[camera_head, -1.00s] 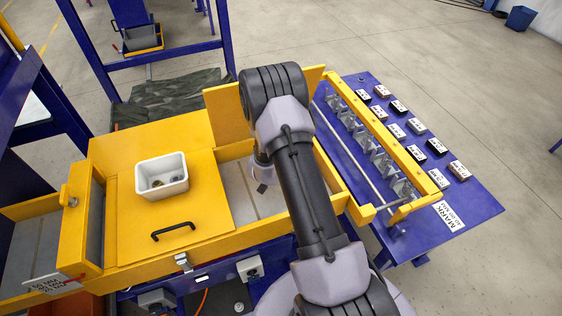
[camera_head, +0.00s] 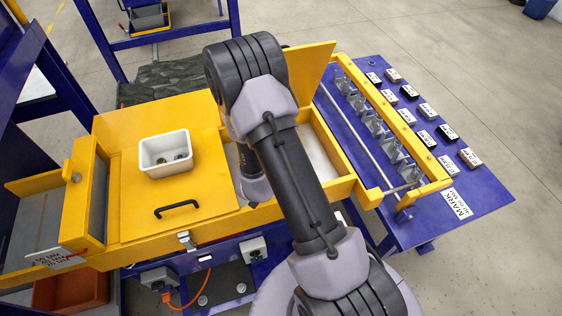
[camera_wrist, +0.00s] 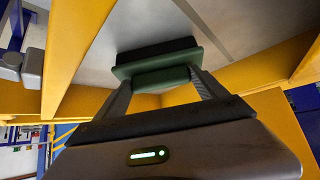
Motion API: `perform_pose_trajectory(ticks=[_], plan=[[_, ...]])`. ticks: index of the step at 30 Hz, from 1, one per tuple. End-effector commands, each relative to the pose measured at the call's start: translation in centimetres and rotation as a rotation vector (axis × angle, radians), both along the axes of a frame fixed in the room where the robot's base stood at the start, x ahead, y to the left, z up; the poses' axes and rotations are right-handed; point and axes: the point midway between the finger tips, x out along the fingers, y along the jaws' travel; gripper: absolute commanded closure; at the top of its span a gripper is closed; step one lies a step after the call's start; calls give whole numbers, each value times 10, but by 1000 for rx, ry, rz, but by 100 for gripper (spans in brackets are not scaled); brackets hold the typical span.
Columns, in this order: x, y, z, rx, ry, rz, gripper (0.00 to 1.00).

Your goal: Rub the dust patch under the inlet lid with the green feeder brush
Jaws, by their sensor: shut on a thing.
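The green feeder brush (camera_wrist: 160,74) sits between my gripper's fingers in the wrist view, its dark bristles toward a grey metal surface. My gripper (camera_wrist: 168,82) is shut on the brush's green body. Whether the bristles touch the metal I cannot tell. In the head view my arm covers the gripper and brush over the open yellow trough, whose pale floor (camera_head: 318,155) shows at right. A raised yellow panel (camera_head: 313,72), possibly the inlet lid, stands behind it. I cannot make out the dust patch in either current view.
A white bin (camera_head: 166,155) with small dark items stands on the yellow cover, near a black handle (camera_head: 176,208). A blue table (camera_head: 465,205) with labelled blocks is at right. Yellow trough walls (camera_wrist: 75,50) stand close around the gripper.

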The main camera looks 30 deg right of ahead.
Motion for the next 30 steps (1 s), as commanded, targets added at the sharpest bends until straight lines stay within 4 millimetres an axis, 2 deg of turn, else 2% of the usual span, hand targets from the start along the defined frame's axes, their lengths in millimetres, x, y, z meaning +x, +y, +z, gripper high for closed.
perform_pose_trajectory(ticks=[3,6,30], plan=[[-16,19,-4,1,3,3,51],[-24,27,-3,1,3,1,51],[-24,27,-1,1,2,-2,51]])
